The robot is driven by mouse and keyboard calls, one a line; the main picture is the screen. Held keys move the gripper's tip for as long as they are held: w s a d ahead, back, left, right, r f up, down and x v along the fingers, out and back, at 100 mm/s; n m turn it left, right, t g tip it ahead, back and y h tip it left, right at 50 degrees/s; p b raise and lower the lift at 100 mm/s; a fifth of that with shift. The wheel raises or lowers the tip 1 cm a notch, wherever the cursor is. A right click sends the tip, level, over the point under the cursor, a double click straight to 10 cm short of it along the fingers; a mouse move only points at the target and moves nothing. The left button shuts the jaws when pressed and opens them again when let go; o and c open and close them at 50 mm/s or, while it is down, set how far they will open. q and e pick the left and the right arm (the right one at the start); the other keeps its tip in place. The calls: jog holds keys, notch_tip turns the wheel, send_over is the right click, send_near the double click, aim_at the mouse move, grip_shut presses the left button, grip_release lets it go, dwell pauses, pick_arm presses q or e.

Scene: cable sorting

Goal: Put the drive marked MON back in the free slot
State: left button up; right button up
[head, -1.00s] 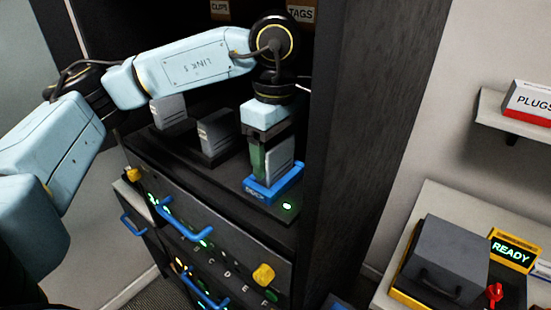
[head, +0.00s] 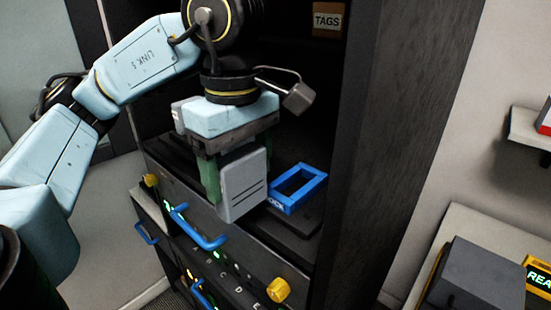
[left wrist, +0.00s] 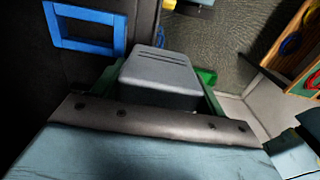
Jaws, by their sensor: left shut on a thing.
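My left gripper (head: 236,178) is shut on a grey drive (head: 246,186) with dark grooves on its face. It holds the drive upright, clear of the shelf and out past its front edge. In the left wrist view the drive (left wrist: 160,72) sits between the green fingers. No MON mark can be read on it. The blue dock frame (head: 299,188) stands empty on the shelf to the right of the drive, and also shows in the left wrist view (left wrist: 85,46). Another grey drive (head: 178,115) is mostly hidden behind the gripper. The slots are hidden too. My right gripper is out of view.
Below the shelf are drawers with blue handles (head: 200,228), yellow knobs (head: 279,290) and green lights. The dark cabinet side wall (head: 365,150) rises at the right. A TAGS box (head: 327,20) stands above.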

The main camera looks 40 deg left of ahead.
pick_arm(q)
jog(key=s+a+r+p, duration=0.1)
jog(key=s+r+p, duration=0.1)
jog(key=s, duration=0.4)
jog(key=shift+r+p, duration=0.35)
jog(key=shift+r, duration=0.45)
